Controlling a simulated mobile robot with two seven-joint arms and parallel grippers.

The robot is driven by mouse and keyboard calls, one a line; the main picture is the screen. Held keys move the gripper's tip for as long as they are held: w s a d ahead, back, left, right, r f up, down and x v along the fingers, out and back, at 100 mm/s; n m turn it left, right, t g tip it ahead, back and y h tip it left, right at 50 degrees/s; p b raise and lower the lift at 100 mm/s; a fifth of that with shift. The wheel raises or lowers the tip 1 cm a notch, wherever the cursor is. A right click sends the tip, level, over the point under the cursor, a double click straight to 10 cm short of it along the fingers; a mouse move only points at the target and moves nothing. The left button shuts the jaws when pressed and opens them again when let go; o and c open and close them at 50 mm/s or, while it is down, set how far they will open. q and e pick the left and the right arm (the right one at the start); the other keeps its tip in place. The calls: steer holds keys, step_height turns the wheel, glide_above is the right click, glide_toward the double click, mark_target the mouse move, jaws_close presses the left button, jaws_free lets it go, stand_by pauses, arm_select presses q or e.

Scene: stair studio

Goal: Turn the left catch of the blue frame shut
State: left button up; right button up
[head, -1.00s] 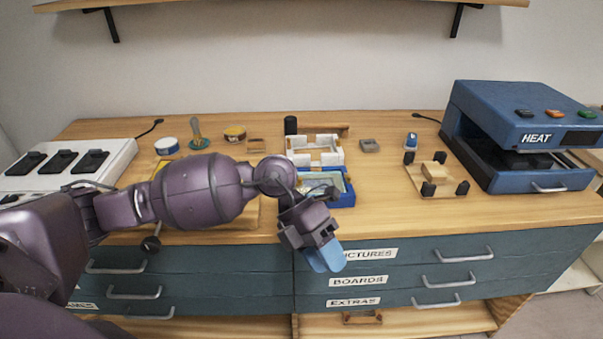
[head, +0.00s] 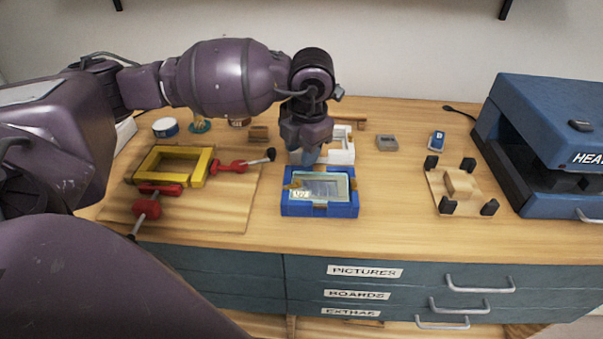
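The blue frame (head: 320,210) lies flat on the bench top, with a pale glass-like panel and a small light label inside it. Its left catch (head: 291,186) is a small brass-coloured piece at the frame's left edge, slanting toward the panel. Another small brass-coloured piece (head: 353,184) is at the right edge. My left gripper (head: 309,158) points down just behind the back edge of the frame, above and apart from the left catch. Its fingertips look closed together with nothing between them. My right gripper is out of view.
A yellow frame (head: 170,180) with red clamps (head: 146,208) lies on a board to the left. A white frame (head: 341,154) stands just behind the blue one. A wooden jig with black posts (head: 449,184) and a blue heat press (head: 545,150) are right. Bench in front is clear.

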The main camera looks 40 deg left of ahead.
mark_target(299, 180)
arm_select(q)
steer(key=f, duration=0.5)
steer(key=a+f+b, duration=0.1)
steer(key=f, duration=0.2)
steer(key=shift+w+f, duration=0.25)
steer(key=shift+f, duration=0.05)
